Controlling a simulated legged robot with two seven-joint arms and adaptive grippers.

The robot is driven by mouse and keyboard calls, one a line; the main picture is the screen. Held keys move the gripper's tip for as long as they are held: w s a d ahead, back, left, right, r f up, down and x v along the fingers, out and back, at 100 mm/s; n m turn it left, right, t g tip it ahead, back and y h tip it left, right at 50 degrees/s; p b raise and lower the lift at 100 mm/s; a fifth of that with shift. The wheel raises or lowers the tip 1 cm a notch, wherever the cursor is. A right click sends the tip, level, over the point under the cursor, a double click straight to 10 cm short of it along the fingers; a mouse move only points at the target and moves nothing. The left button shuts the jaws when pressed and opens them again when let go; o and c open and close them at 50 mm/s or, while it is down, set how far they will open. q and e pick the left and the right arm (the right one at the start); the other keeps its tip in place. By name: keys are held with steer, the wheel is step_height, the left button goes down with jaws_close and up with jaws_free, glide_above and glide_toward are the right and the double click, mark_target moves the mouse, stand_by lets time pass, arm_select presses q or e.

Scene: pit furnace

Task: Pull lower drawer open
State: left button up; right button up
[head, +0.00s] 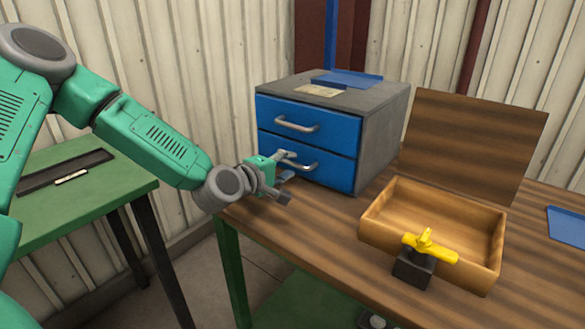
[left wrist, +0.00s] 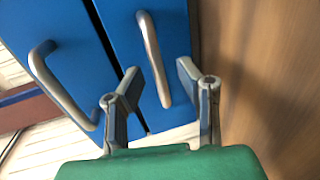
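A grey cabinet (head: 385,115) with two blue drawers stands on the wooden table. The upper drawer (head: 335,128) and the lower drawer (head: 335,172) both look shut, each with a metal bar handle. My left gripper (head: 285,172) is at the lower drawer's front, partly covering its handle (head: 300,163). In the left wrist view my left gripper (left wrist: 160,92) has its fingers apart, with the lower handle (left wrist: 153,58) between them. I cannot tell if either finger touches it. The upper handle (left wrist: 45,80) is left of the fingers. My right gripper is not in view.
An open wooden box (head: 435,215) with a raised lid (head: 470,140) stands right of the cabinet. A yellow piece (head: 430,248) on a black block is at its front. A green table (head: 85,195) is at left. Table space before the cabinet is clear.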

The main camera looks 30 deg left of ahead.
arm_select(q)
steer(key=shift+x, duration=1)
jaws_close()
steer(key=shift+s+f, duration=0.1)
steer(key=shift+s, duration=0.05)
